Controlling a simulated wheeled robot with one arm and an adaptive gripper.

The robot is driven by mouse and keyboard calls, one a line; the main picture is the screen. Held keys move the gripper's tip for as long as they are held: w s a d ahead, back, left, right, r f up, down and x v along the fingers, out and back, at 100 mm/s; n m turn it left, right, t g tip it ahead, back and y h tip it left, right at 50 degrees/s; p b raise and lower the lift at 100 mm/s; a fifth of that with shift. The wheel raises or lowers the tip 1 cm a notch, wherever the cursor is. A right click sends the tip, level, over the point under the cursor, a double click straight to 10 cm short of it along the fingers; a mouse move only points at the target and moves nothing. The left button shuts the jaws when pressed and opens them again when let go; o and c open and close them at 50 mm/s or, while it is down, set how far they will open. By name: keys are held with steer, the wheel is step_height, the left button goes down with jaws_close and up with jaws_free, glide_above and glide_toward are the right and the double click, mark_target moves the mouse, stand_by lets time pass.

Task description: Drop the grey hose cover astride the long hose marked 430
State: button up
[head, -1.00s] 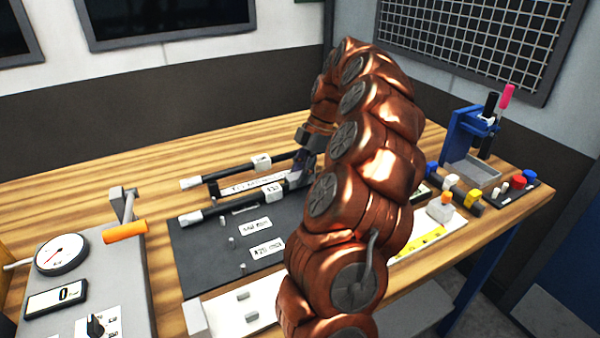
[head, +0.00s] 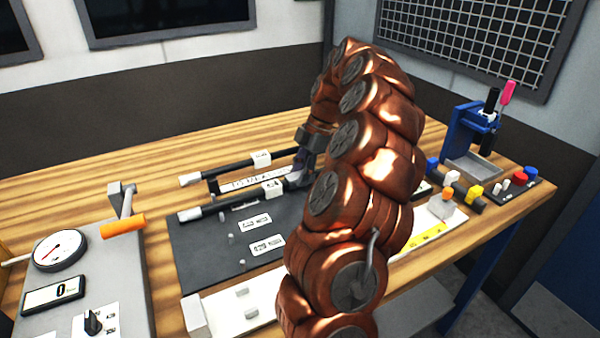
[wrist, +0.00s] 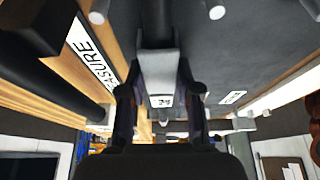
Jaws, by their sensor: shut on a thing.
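Two black hoses with pale ends lie side by side along the dark board. The far hose (head: 225,170) and the near hose (head: 230,204) each carry a white tag; the near hose's tag (head: 273,188) is too blurred to read surely. My gripper (head: 298,178) is at the right part of the near hose. In the wrist view my gripper (wrist: 160,98) is shut on the grey hose cover (wrist: 157,70), with a finger on each side. A black hose (wrist: 157,22) runs in line with the cover. I cannot tell whether the cover rests on it. My arm hides the hoses' right ends.
The dark board (head: 205,255) has short pegs and white labels. A gauge box (head: 85,270) with an orange-handled lever (head: 123,227) stands left. A blue stand (head: 465,135) and coloured pieces are at the right. Bare wood lies behind the hoses.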

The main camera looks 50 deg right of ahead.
steer(key=shift+f, duration=0.2)
steer(key=o, duration=0.9)
steer(key=shift+r, duration=0.15)
steer(key=shift+r+p, duration=0.95)
steer(key=shift+r, duration=2.45)
